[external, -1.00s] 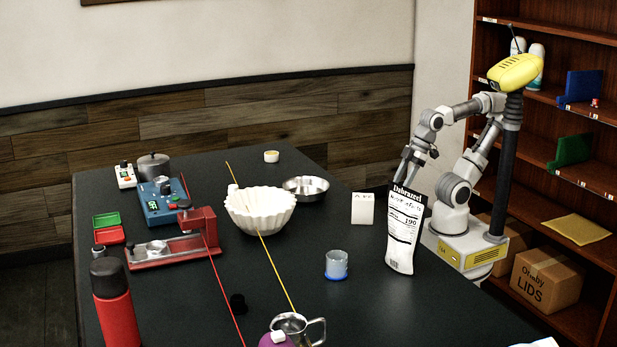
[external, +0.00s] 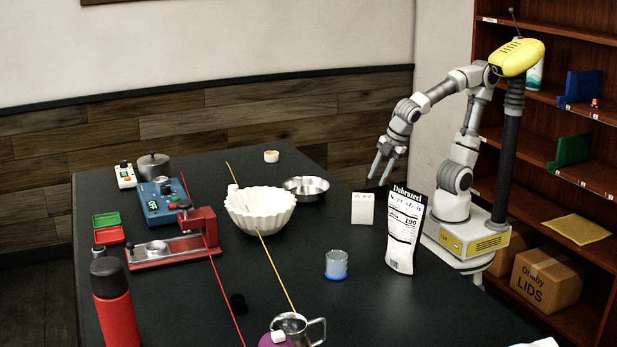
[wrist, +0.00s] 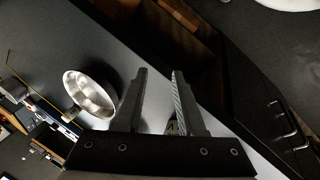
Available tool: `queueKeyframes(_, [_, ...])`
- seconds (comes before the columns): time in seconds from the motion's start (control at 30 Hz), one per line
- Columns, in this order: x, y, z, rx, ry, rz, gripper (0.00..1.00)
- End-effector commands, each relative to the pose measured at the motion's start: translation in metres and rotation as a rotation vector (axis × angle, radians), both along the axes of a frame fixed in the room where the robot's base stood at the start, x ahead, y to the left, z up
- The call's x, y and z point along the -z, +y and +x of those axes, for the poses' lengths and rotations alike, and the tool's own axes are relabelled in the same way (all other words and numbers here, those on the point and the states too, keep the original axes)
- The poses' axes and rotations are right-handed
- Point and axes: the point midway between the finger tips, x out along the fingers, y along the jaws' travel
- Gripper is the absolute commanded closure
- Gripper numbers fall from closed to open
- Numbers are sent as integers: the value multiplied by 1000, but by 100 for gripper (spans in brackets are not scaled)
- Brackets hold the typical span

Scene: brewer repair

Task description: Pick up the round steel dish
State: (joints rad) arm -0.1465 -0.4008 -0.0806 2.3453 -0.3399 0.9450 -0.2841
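The round steel dish (external: 306,187) is a shallow shiny metal bowl on the dark table, right of and behind the white fluted bowl. It also shows in the wrist view (wrist: 92,95), left of my fingers, and looks empty. My gripper (external: 380,173) is above the table's right edge, to the right of the dish and apart from it. In the wrist view my gripper (wrist: 160,75) has its two fingers spread with a gap between them and nothing held.
The white fluted bowl (external: 260,211) stands left of the dish. A white card (external: 362,208), a printed bag (external: 405,230) and a blue-based jar (external: 336,265) stand nearer the front. A small round container (external: 271,156) sits behind. Table around the dish's right side is clear.

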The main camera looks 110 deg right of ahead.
Motion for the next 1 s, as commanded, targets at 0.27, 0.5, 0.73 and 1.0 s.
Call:
queueKeyframes(0.27, [-24,-25,63,-387,254,-352,62])
queueKeyframes(0.5, [-38,-35,124,-728,492,-667,62])
queueKeyframes(0.73, [-48,-28,186,-1046,741,-979,62])
queueKeyframes(1.0, [-51,-9,234,-1274,947,-1233,62])
